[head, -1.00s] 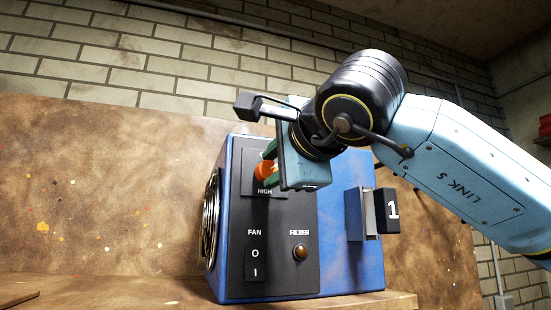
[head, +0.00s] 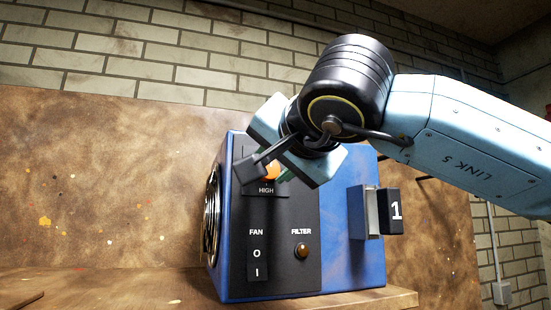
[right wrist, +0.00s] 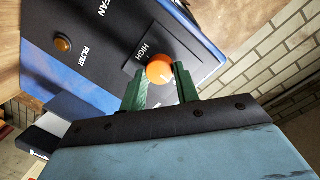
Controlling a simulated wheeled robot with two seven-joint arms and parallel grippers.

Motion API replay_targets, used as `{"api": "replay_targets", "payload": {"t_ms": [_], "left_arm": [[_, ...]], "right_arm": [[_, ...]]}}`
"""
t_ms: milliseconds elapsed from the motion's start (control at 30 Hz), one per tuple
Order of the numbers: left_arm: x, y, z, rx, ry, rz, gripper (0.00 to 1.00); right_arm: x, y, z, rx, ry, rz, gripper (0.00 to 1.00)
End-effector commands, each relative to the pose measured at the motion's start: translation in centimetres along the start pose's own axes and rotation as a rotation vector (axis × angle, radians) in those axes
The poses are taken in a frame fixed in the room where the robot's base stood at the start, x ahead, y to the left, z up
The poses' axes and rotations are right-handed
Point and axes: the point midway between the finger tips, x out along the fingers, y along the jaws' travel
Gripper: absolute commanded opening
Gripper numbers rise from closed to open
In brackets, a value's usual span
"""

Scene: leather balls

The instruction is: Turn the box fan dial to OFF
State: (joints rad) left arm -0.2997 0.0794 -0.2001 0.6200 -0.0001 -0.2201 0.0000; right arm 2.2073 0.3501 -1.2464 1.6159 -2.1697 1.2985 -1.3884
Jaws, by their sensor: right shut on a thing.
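The blue box fan (head: 345,270) stands on a wooden surface with its dark control panel facing me. The orange dial (head: 271,171) is near the top of the panel, above the word HIGH, partly covered by my right gripper (head: 277,173). In the right wrist view the dial (right wrist: 160,70) sits between the two green fingers of my right gripper (right wrist: 160,82), which is shut on it. The OFF mark and the dial's pointer cannot be made out. My left gripper is not in view.
Below the dial are a FAN rocker switch (head: 257,262) and an amber FILTER button (head: 302,250). A block marked 1 (head: 391,211) juts from the fan's right side. A brown-stained board (head: 110,190) stands behind, before a brick wall (head: 150,60).

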Motion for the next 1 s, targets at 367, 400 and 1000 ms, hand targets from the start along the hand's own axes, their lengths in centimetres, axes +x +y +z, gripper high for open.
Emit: {"api": "replay_targets", "payload": {"t_ms": [367, 400, 1000], "left_arm": [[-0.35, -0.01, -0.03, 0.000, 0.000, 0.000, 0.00], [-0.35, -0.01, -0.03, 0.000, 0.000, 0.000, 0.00], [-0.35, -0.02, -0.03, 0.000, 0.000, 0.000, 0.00]], "right_arm": [[0.03, 0.02, 0.09, -0.100, 0.006, 0.012, 0.08], [0.04, 0.03, 0.10, -0.102, 0.006, 0.012, 0.08], [0.04, 0.02, 0.10, -0.104, 0.006, 0.012, 0.53]]}}
